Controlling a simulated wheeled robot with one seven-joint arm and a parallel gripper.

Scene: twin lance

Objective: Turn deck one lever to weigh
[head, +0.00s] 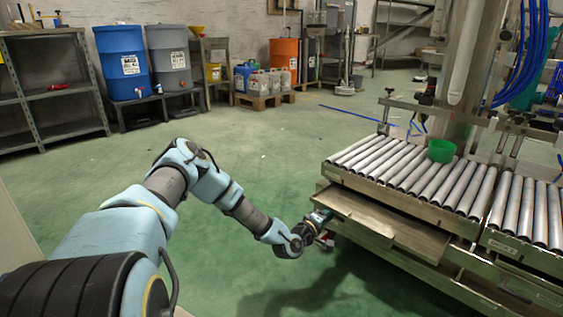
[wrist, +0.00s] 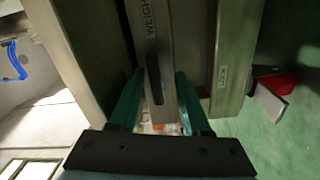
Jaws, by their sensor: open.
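In the wrist view, my gripper (wrist: 158,76) is open, with its two green fingers on either side of a narrow metal strip (wrist: 165,40) lettered WEIGH. A dark elongated piece (wrist: 153,80) lies on the strip between the fingers; I cannot tell whether it is the lever or a slot, or whether the fingers touch it. A metal plate (wrist: 222,70) lettered LOCK stands to the right. In the head view, my gripper (head: 320,216) is at the left end of the roller deck frame (head: 375,220), below the rollers; its fingers are too small to make out.
A red piece (wrist: 279,82) with a grey plate shows right of the LOCK plate. The green floor (head: 260,170) left of the deck is clear.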

